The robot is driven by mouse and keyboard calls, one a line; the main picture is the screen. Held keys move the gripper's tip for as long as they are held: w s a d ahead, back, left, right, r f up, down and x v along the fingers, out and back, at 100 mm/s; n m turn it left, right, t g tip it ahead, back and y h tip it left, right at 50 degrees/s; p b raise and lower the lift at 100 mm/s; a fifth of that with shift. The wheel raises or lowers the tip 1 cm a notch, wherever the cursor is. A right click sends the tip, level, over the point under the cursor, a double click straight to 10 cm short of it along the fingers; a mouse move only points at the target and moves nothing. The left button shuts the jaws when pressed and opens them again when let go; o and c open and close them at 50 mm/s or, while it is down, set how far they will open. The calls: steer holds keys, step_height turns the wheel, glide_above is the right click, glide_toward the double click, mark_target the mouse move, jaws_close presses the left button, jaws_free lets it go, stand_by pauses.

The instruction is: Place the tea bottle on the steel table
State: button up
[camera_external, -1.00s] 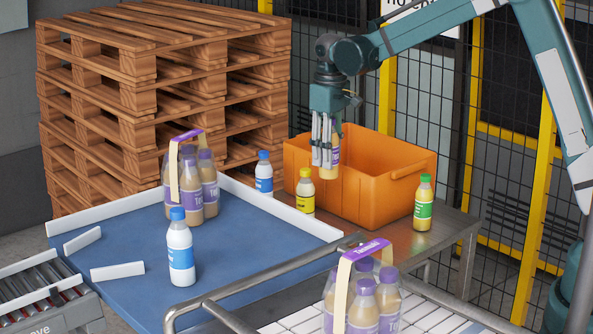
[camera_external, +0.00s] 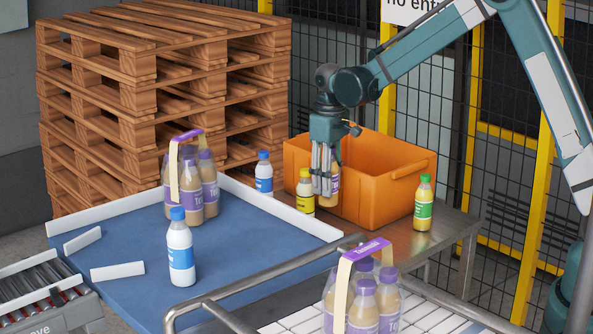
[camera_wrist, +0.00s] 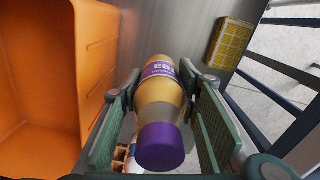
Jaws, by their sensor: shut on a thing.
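The tea bottle has a purple cap, a purple label and tan contents. It shows in the wrist view (camera_wrist: 160,95) between my fingers, and partly in the external view (camera_external: 331,187). My gripper (camera_external: 322,172) points down and is shut on it; its fingers also show in the wrist view (camera_wrist: 162,130). The bottle is upright in front of the orange crate, low over the steel table (camera_external: 448,226). I cannot tell whether its base touches the table. The fingers hide much of it in the external view.
The orange crate (camera_external: 390,190) stands close behind the bottle. A yellow-capped bottle (camera_external: 305,192) is just left of my gripper, and a green-capped bottle (camera_external: 424,205) stands to the right. A blue table (camera_external: 240,245) with bottles lies to the left.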

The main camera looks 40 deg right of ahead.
mark_target(328, 200)
steer(key=shift+f, duration=2.7)
steer(key=shift+f+p, duration=0.35)
steer(key=shift+f, duration=1.5)
steer(key=shift+f, duration=0.2)
steer(key=o, duration=1.1)
steer(key=shift+c, duration=0.2)
steer(key=shift+r, duration=0.25)
steer(key=shift+r+b, duration=0.35)
steer(key=shift+r, duration=5.6)
